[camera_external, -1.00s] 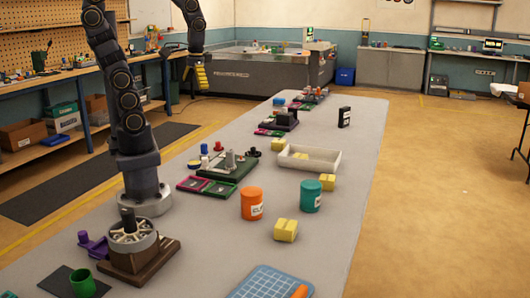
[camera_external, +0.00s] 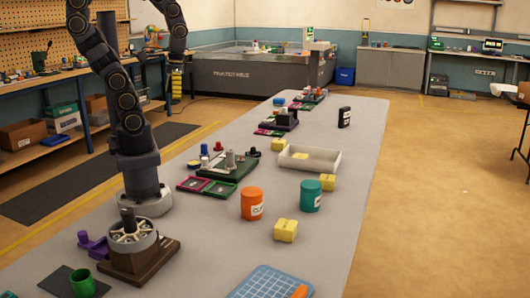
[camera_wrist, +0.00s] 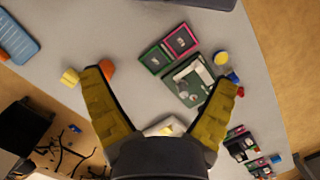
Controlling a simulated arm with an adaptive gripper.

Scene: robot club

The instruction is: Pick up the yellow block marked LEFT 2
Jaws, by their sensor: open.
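Several yellow blocks are on the grey table in the external view: one in front (camera_external: 286,230), one beside the teal container (camera_external: 328,182), one behind the tray (camera_external: 278,144) and one inside the tray (camera_external: 302,156). Their markings are too small to read, so I cannot tell which is LEFT 2. My gripper (camera_external: 176,85) is raised beyond the table's left edge, away from the blocks. In the wrist view my gripper (camera_wrist: 162,78) is spread open and empty, with a yellow block (camera_wrist: 70,77) outside the left finger. Another yellow block (camera_wrist: 167,131) shows partly between the finger bases.
An orange container (camera_external: 252,204) and a teal container (camera_external: 311,196) stand between the blocks. The white tray (camera_external: 329,163) has raised walls. A green board with parts (camera_external: 226,168) lies left of them. A black box (camera_external: 344,117) stands upright farther back. The right table strip is clear.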

